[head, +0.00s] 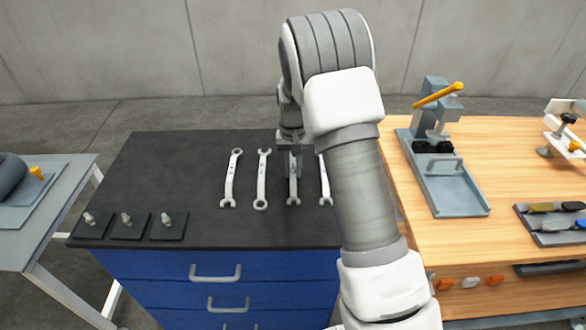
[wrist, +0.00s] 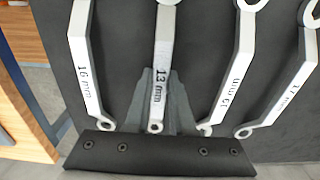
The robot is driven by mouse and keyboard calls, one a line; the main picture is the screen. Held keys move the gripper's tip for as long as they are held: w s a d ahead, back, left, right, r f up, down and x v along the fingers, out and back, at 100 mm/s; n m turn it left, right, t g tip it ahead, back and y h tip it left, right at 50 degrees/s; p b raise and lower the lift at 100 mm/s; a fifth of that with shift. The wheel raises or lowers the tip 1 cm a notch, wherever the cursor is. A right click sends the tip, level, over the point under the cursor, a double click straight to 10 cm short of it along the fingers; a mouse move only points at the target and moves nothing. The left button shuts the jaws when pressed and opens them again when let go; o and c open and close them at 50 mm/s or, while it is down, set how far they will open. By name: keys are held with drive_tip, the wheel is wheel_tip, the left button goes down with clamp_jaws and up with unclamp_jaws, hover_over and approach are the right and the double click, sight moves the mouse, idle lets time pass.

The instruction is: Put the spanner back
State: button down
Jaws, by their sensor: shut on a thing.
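Several silver open-and-ring spanners lie side by side on the dark top of a blue drawer cabinet. My gripper (head: 292,150) points down at the third from the left, the 13 mm spanner (head: 293,188). In the wrist view my gripper's grey fingers (wrist: 156,90) are shut on the 13 mm spanner (wrist: 161,50), across its shank. I cannot tell whether it is clear of the top. The 16 mm spanner (wrist: 85,65) lies on one side, partly behind my arm in the head view (head: 325,183). Another spanner (wrist: 236,70) lies on the other side; its marking is hard to read.
Three black blocks with silver bolts (head: 126,226) stand at the cabinet's front left. A wooden bench (head: 520,235) with a grey fixture tray (head: 455,190) adjoins on the right. A grey table (head: 62,190) stands on the left. The cabinet's back left top (head: 165,160) is clear.

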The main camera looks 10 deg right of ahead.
drive_tip(key=shift+f, duration=0.15)
drive_tip(key=c, duration=0.8)
unclamp_jaws()
drive_tip(key=shift+o, duration=0.2)
